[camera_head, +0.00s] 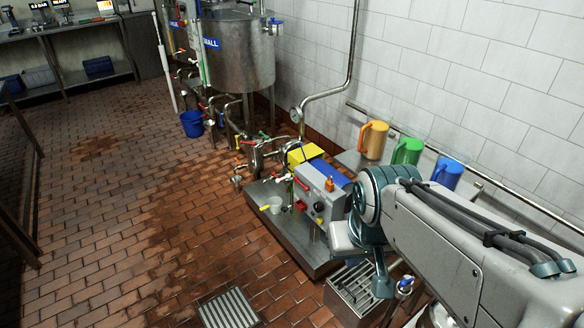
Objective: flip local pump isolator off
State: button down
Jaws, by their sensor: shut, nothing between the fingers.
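The grey control box (322,190) stands on the steel pump skid (262,215) in the middle of the view. Its front carries a dark round knob (319,207) and a red part (301,206). A small orange part (330,185) stands at its top. Which of these is the local pump isolator, and its position, I cannot tell at this size. My arm comes in from the right, and its teal joint is just right of the box. My gripper's fingers cannot be made out; the arm hides that area.
Steel tanks (238,55) and pipes with coloured valve handles stand behind the skid. Orange (373,140), green (407,152) and blue (447,173) jugs are along the tiled wall. A floor drain (228,308) lies in front. The brick floor at left is largely clear.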

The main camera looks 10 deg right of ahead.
aim_at(305, 189)
jog(key=u, duration=0.6)
jog(key=i, duration=1.6)
jog(key=z, duration=0.75)
